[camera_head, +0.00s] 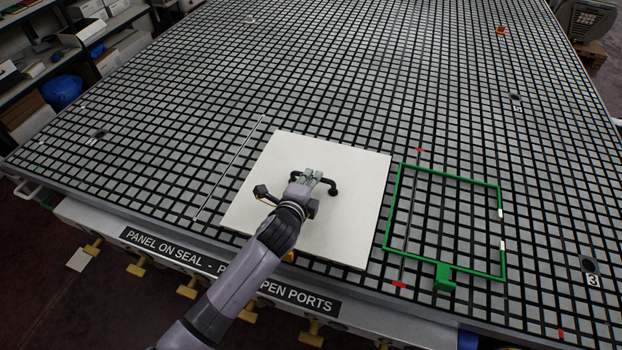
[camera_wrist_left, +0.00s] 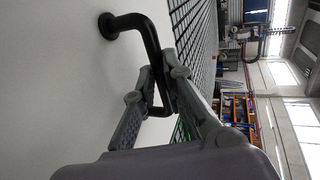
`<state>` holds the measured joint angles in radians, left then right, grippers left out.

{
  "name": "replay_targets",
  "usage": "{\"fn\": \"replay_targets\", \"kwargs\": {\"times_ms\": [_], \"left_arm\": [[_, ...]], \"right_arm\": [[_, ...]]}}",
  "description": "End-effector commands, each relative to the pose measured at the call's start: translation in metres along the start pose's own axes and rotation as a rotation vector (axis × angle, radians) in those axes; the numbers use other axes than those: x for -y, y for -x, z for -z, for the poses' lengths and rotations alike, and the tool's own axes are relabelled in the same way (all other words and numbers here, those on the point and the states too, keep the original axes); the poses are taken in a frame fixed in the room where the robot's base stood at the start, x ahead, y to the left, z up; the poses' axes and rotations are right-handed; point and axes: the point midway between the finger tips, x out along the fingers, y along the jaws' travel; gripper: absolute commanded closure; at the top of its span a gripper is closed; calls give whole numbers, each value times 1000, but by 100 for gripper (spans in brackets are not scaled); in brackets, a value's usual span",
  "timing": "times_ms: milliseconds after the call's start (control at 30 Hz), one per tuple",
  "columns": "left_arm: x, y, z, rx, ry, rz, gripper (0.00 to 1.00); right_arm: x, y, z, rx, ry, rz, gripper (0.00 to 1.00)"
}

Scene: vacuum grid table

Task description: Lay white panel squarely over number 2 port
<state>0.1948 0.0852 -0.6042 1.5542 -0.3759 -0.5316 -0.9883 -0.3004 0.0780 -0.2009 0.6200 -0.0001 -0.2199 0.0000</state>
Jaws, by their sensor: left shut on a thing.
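The white panel (camera_head: 255,200) is a flat square plate with a black bar handle (camera_head: 333,187) on top. In the head view it covers part of the grid table near its front edge, turned slightly relative to the picture. I cannot tell whether it rests on the table or hangs just above it. My left gripper (camera_head: 314,177) is shut on the handle. The left wrist view shows the fingers (camera_wrist_left: 155,98) closed around the handle bar (camera_wrist_left: 153,50), with the panel (camera_wrist_left: 60,70) behind. No number 2 label shows. My right gripper is not in view.
A green frame (camera_head: 450,175) lies close to the panel's right edge, with red marks beside it. A thin rod (camera_head: 230,167) lies left of the panel. Port 3 (camera_head: 590,265) is at the right; another port (camera_head: 97,134) is at the left. The grid beyond the panel is mostly clear.

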Motion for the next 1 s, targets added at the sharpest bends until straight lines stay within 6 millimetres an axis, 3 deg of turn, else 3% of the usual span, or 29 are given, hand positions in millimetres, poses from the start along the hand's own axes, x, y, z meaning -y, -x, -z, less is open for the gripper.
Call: {"fn": "replay_targets", "kwargs": {"times_ms": [400, 1000], "left_arm": [[4, 0, 1, -2, 0, 10, 100], [-4, -3, 1, -2, 1, 10, 100]], "right_arm": [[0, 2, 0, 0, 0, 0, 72], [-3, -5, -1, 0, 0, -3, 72]]}}
